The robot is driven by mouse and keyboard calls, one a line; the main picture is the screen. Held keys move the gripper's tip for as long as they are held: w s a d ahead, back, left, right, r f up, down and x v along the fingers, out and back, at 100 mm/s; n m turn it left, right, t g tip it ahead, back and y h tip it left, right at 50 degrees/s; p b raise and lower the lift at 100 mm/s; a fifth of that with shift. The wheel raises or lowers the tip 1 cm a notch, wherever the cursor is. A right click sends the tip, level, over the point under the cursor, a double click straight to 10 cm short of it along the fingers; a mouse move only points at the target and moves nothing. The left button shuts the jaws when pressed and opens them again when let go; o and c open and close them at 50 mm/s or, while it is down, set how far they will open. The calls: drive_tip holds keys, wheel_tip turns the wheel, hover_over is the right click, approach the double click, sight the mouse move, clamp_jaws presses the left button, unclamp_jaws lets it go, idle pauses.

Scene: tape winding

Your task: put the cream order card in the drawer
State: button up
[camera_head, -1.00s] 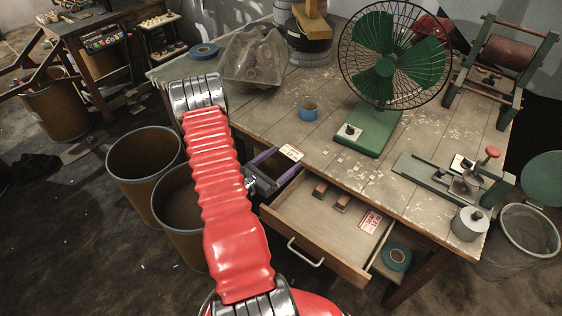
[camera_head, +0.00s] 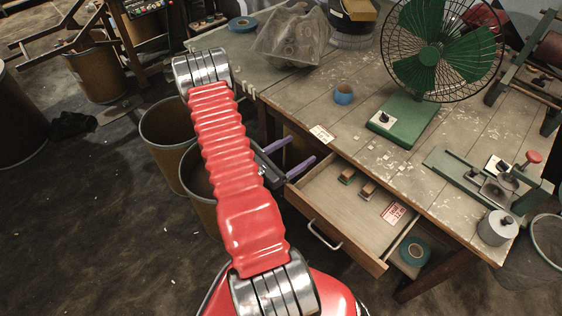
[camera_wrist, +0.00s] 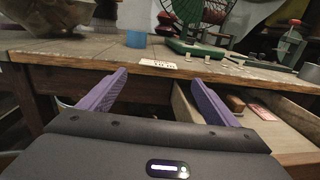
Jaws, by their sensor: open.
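A small cream card with red print (camera_head: 321,133) lies on the table's front edge, left of the drawer. It also shows in the wrist view (camera_wrist: 157,64), beyond and between my fingertips. My gripper (camera_head: 302,149) is open and empty, its two purple fingers pointing at the table edge just short of the card; it also shows in the wrist view (camera_wrist: 160,77). The drawer (camera_head: 335,205) is pulled open to the right of my gripper. Inside it lie a red-and-white card (camera_head: 393,212) and two small brown-topped blocks (camera_head: 357,183).
A green fan (camera_head: 405,120) and a blue tape roll (camera_head: 343,95) stand on the table (camera_head: 290,95). A clamp-like device (camera_head: 490,180) sits at the right. A teal tape roll (camera_head: 415,251) lies beside the drawer. Brown bins (camera_head: 165,140) stand left, behind my arm.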

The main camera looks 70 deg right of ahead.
drive_tip(key=v, duration=0.6)
idle(0.9)
drive_tip(key=w+a+r+m+g+y, duration=0.1)
drive_tip(key=w+a+r+m+y, duration=0.2)
drive_tip(key=a+r+m+y, duration=0.55)
drive_tip(key=w+a+r+m+t+y, duration=0.1)
drive_tip(key=a+r+t, duration=0.4)
drive_tip(key=a, duration=0.6)
drive_tip(key=w+a+r+m+t+y, duration=0.1)
drive_tip(key=w+a+r+t+y, duration=0.3)
drive_tip(key=a+r, duration=0.5)
drive_tip(key=w+a+r+m+t+y, duration=0.2)
drive_tip(key=a+r+t, duration=0.4)
drive_tip(key=a, duration=0.8)
drive_tip(key=shift+w+a+r, duration=0.2)
drive_tip(key=shift+w+r, duration=0.45)
drive_tip(key=shift+r, duration=0.1)
